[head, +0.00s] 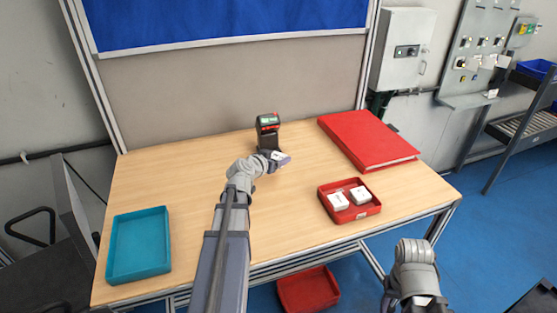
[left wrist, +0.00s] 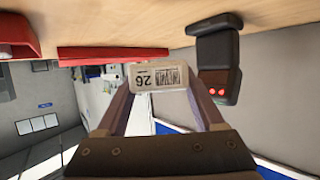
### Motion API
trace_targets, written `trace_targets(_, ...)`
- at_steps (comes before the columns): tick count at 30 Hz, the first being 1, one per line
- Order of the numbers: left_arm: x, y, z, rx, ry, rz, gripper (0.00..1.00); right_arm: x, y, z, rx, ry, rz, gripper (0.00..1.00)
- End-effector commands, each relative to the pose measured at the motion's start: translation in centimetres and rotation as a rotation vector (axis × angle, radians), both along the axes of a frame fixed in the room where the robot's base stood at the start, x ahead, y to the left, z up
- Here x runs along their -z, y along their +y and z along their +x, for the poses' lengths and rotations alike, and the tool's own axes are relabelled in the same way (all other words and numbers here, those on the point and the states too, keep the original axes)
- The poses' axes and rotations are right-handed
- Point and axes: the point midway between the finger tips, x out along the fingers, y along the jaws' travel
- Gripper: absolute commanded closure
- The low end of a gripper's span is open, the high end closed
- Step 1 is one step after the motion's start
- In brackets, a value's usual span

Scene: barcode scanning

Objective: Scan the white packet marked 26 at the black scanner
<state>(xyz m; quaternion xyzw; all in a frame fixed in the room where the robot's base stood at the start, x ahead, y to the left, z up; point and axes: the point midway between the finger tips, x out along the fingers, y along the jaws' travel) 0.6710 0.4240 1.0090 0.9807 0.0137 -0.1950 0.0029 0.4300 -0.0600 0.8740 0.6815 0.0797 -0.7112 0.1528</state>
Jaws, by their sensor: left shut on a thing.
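The white packet (head: 281,158) is held by my left gripper (head: 272,160), just in front of the black scanner (head: 268,132) at the back of the table. In the left wrist view the packet (left wrist: 158,77) shows its 26 mark and a barcode, gripped between the two fingers (left wrist: 158,90). The scanner (left wrist: 218,60) is close beside the packet there, apart in the picture, with red dots on its dark head. My right gripper (head: 415,252) hangs off the table's front right; its fingers cannot be made out.
A red tray (head: 361,213) with two white packets (head: 338,201) sits at the front right of the table (head: 185,185). A red binder (head: 368,140) lies behind it. An empty teal tray (head: 139,244) is at the left. A red bin (head: 308,290) is below the table.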

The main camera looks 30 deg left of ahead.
Motion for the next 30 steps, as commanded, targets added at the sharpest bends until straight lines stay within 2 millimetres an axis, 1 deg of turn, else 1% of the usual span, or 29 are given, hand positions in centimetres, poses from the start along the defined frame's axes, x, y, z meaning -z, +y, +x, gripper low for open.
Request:
trace_targets(1,0.8,0.4,0.4,-0.001,0.0,0.0,0.96,0.8,0.0,0.0,0.0,0.0,0.0,0.5)
trace_targets(9,3.1,2.1,1.9,-0.001,0.0,0.0,0.96,3.1,0.0,0.0,0.0,0.0,0.0,0.5)
trace_targets(12,3.6,2.6,2.3,-0.001,0.0,0.0,0.96,3.6,0.0,0.0,0.0,0.0,0.0,0.5)
trace_targets(16,3.9,2.9,2.5,-0.001,0.0,0.0,0.96,3.9,0.0,0.0,0.0,0.0,0.0,0.5)
trace_targets(30,3.7,2.9,2.5,-0.001,0.0,0.0,0.96,3.7,0.0,0.0,0.0,0.0,0.0,0.5)
